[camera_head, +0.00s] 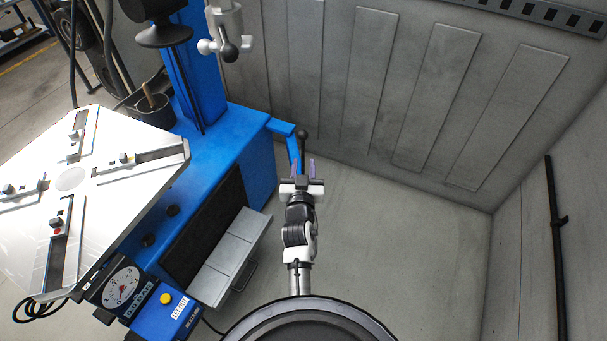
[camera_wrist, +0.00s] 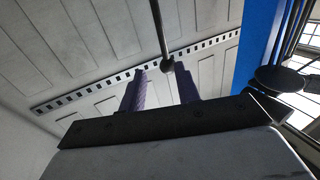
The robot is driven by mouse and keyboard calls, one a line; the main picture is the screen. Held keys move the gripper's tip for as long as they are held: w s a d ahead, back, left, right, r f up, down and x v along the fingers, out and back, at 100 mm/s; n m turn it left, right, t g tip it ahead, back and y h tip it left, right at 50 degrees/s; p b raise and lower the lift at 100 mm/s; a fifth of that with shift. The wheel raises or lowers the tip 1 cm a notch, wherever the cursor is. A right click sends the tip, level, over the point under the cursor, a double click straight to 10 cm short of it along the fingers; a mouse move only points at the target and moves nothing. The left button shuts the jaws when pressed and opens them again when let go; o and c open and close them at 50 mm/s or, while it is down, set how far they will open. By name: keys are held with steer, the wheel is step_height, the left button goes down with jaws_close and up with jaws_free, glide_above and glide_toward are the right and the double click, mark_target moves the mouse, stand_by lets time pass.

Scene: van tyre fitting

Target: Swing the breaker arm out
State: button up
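The blue breaker arm (camera_head: 282,127) juts from the right side of the blue tyre machine. A dark upright handle with a ball knob (camera_head: 302,133) stands at its outer end. My gripper (camera_head: 304,167) is at this handle, with its two purple-grey fingers apart. In the wrist view the handle's rod and ball (camera_wrist: 167,65) show between and beyond the open fingers (camera_wrist: 160,84), nearer the right finger. I cannot tell whether either finger touches the handle. The lower part of the handle is hidden behind my gripper in the head view.
The machine's silver turntable (camera_head: 70,180) with clamps is at left. A pressure gauge (camera_head: 122,288) and a grey step box (camera_head: 232,255) are at the lower left. The ribbed van wall (camera_head: 400,90) stands behind. Floor to the right is clear; a black pipe (camera_head: 556,220) runs up the right wall.

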steer(key=shift+s, duration=1.1)
